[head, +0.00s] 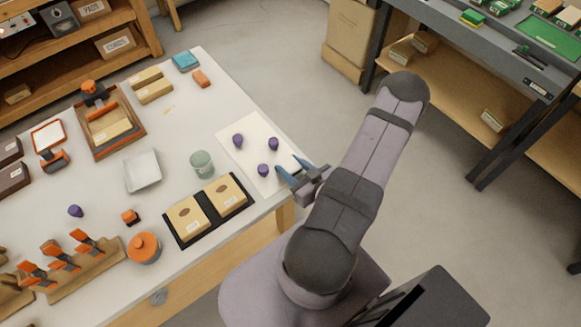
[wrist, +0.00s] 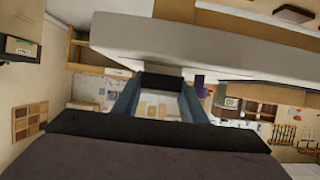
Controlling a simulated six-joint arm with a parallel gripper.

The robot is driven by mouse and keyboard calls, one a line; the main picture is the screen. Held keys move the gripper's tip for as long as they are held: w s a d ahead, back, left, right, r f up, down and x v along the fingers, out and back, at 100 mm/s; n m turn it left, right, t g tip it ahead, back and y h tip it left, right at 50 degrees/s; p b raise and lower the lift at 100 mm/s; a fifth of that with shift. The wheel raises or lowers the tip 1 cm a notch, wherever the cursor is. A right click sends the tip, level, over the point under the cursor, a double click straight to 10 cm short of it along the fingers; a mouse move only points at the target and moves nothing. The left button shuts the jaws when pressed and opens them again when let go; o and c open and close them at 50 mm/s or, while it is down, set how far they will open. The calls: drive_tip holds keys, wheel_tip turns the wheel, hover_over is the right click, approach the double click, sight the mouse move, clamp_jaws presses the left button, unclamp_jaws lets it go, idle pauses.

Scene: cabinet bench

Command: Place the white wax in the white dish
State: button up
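The white dish (head: 142,170), square and shallow, stands empty on the left half of the table. I cannot pick out a white wax. Three small purple pieces (head: 238,140) stand on a white sheet (head: 262,127) near the table's right edge, and another purple piece (head: 75,211) is at the left. My gripper (head: 286,163) is at the sheet's right edge, beside the purple pieces. Its blue fingers are apart; they also show apart in the wrist view (wrist: 161,88), with a dark block shape between the tips that I cannot identify. A purple piece (wrist: 200,87) shows beside them.
A grey-green jar (head: 202,164) and a black tray (head: 207,208) with two tan blocks lie between gripper and dish. An orange round pot (head: 144,248), an orange-handled rack (head: 75,270) and a wooden tray (head: 88,142) stand around the dish. Table (head: 215,95) is partly clear beyond the jar.

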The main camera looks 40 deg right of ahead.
sight(291, 165)
drive_tip(key=shift+c, duration=1.4)
drive_tip(key=shift+r, duration=0.1)
wheel_tip(291, 165, up, 8)
drive_tip(key=shift+r+p, duration=0.25)
drive_tip(key=shift+p, duration=0.85)
drive_tip(key=shift+r+p, duration=0.65)
drive_tip(key=shift+p, duration=0.1)
